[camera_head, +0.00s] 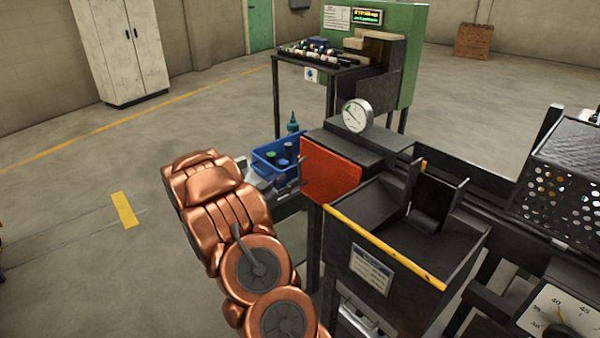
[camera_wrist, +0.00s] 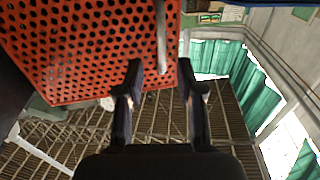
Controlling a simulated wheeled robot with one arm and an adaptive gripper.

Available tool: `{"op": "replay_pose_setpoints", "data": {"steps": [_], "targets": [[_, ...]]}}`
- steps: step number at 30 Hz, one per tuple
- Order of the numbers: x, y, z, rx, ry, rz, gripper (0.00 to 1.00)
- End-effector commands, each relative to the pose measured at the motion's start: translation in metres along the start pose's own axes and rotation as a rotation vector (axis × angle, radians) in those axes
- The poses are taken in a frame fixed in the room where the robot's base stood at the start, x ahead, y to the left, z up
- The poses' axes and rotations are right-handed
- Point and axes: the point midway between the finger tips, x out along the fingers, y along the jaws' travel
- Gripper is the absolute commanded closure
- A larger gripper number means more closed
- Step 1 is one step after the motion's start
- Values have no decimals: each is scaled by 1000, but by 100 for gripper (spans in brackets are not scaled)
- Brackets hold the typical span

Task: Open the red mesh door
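The red mesh door (camera_head: 330,174) stands upright at the left end of a dark metal housing in the head view and looks shut. In the wrist view the perforated red door (camera_wrist: 75,45) fills the upper left. A pale vertical handle bar (camera_wrist: 161,30) runs along its right part. My gripper (camera_wrist: 160,75) is open, and the bar's lower end shows between its two fingertips in the picture. I cannot tell whether they touch it. In the head view my gripper (camera_head: 284,184) is beside the door's left edge, partly hidden by my arm.
A blue bin (camera_head: 270,160) with bottles is right behind my gripper. A dark hopper (camera_head: 375,255) with a yellow front edge stands in front of the housing. A round gauge (camera_head: 357,115) sits on top. A green machine (camera_head: 405,55) stands behind. Floor at left is clear.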

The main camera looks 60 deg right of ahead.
Motion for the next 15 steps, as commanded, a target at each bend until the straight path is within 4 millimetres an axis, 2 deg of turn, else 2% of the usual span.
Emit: {"op": "replay_pose_setpoints", "data": {"steps": [15], "targets": [[57,0,-1,1,-2,-1,63]]}}
